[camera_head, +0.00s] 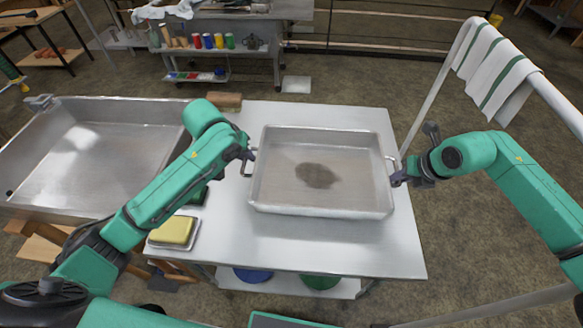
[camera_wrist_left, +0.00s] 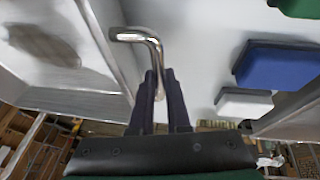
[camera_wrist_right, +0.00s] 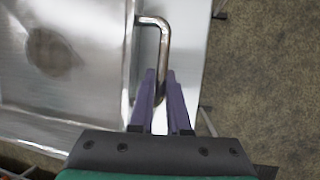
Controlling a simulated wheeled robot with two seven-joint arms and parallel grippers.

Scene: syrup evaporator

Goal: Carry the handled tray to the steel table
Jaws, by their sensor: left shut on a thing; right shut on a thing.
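The handled tray (camera_head: 320,198) is a rectangular steel pan with a dark stain on its floor and a bar handle at each end. In the head view it is at the steel table (camera_head: 235,248), over its top; whether it touches the top I cannot tell. My left gripper (camera_head: 248,157) is shut on the left handle, which shows in the left wrist view (camera_wrist_left: 155,45). My right gripper (camera_head: 397,178) is shut on the right handle, seen in the right wrist view (camera_wrist_right: 163,50). The tray looks roughly level.
A large steel evaporator pan (camera_head: 90,150) stands at the left. A yellow block on a small dish (camera_head: 174,232) sits at the table's front left, with blocks partly hidden behind my left arm. A rail with a striped towel (camera_head: 497,65) is at the right. A wooden block (camera_head: 226,101) lies at the back edge.

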